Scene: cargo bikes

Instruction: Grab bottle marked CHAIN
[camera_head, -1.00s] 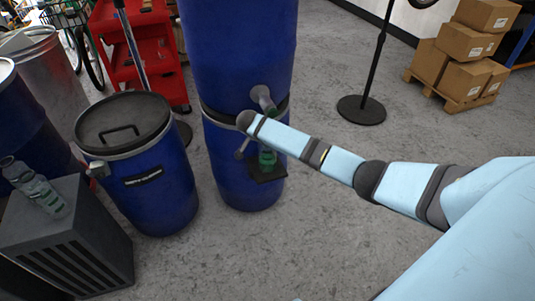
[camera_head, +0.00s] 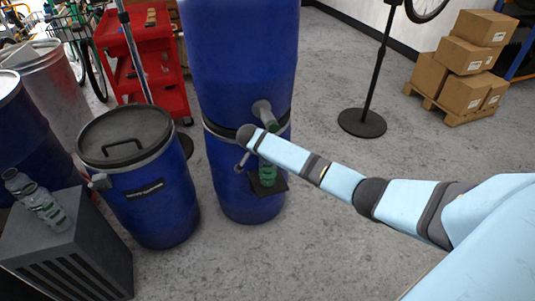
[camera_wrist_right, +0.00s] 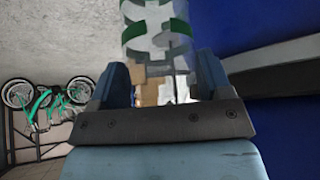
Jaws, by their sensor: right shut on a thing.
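In the right wrist view my right gripper (camera_wrist_right: 163,85) is shut on a clear bottle with large green and white markings (camera_wrist_right: 155,35). Its lettering is not readable there. The gripper's fingers are hidden by the arm in the head view. My left gripper is not in view.
The tall blue barrel (camera_head: 238,60) is close to my right gripper. A lidded blue barrel (camera_head: 150,205) stands left of it. Clear bottles (camera_head: 42,205) are on a grey box (camera_head: 85,245). A black stand (camera_head: 362,122) and stacked cartons (camera_head: 465,75) are at the right. The floor between is clear.

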